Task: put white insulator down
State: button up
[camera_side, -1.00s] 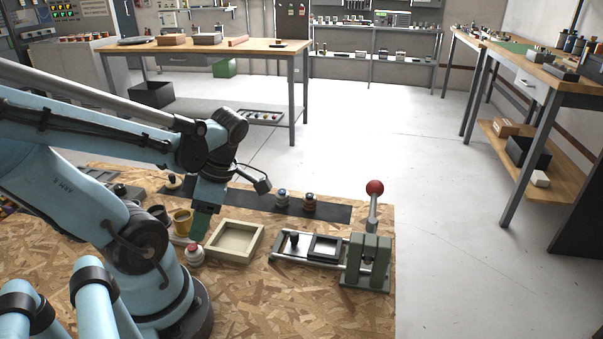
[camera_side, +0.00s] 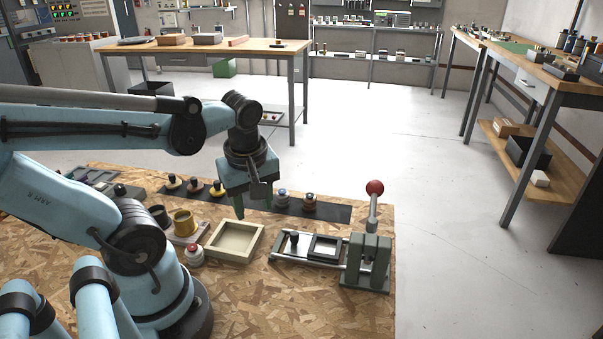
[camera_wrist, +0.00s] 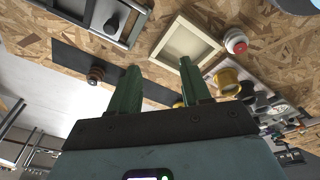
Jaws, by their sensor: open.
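A pale, whitish insulator with a dark bluish top (camera_side: 282,198) stands upright on the dark mat, just right of my gripper in the side view. A brown insulator (camera_side: 309,202) stands to its right; a brown one also shows in the wrist view (camera_wrist: 95,75). My gripper (camera_side: 240,212) points down over the mat, behind the cream tray. In the wrist view its two green fingers (camera_wrist: 159,72) are apart with nothing between them. I cannot make out the pale insulator in the wrist view; a finger may hide it.
The cream tray (camera_side: 228,257) looks empty. A red button (camera_side: 194,251) and yellow cup (camera_side: 183,222) are left of it. A toggle press with a red-knobbed lever (camera_side: 374,188) stands right. Several small dark-and-yellow pieces (camera_side: 195,186) line the mat's left part.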

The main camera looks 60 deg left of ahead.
jog(key=w+d+r+m+t+h, duration=0.1)
jog(key=w+d+m+t, duration=0.5)
jog(key=m, duration=1)
jog(key=shift+w+d+r+m+h, duration=0.4)
jog(key=shift+w+d+r, duration=0.1)
jog(key=shift+w+r, duration=0.45)
jog(key=o, duration=0.4)
jog(key=shift+w+d+m, duration=0.2)
jog(key=shift+w+m, duration=0.05)
jog(key=shift+m, duration=0.15)
